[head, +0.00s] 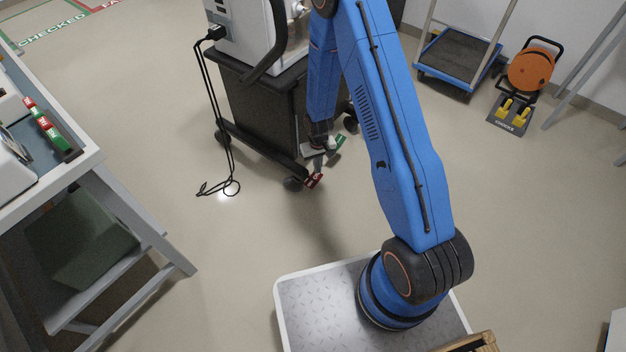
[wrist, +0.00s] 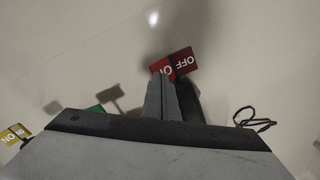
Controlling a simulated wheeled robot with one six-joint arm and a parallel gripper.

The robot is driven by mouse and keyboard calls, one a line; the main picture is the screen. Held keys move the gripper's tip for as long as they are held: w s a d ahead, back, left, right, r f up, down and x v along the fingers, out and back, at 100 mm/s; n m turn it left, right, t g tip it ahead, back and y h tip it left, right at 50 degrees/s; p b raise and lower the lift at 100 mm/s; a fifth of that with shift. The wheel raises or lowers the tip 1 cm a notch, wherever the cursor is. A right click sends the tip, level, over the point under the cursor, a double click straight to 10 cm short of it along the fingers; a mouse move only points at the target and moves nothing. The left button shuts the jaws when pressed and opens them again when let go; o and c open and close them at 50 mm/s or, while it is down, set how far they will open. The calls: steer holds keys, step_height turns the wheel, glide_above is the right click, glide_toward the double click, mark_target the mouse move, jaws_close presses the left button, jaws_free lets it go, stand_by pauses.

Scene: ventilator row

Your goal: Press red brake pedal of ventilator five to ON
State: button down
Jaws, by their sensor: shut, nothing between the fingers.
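The ventilator (head: 262,35) stands on a dark wheeled cart (head: 255,98); its number is not visible. A red pedal (head: 314,181) sticks out low at the cart's base, and a green pedal (head: 338,142) sits just behind it. In the wrist view the red pedal (wrist: 180,64) shows white OFF and ON lettering; part of it is hidden. My gripper (head: 318,150) is shut and empty, low beside the cart. Its fingertips (wrist: 160,76) overlap the red pedal's near edge in the wrist view; I cannot tell whether they touch. The pedal's tilt is unclear.
A black cable (head: 212,187) hangs from the ventilator and coils on the floor. A workbench (head: 88,165) stands at left. A blue platform trolley (head: 455,60) and an orange cable reel (head: 531,68) stand at back right.

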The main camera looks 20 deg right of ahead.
steer(key=shift+f, duration=1.35)
steer(key=shift+r, duration=3.55)
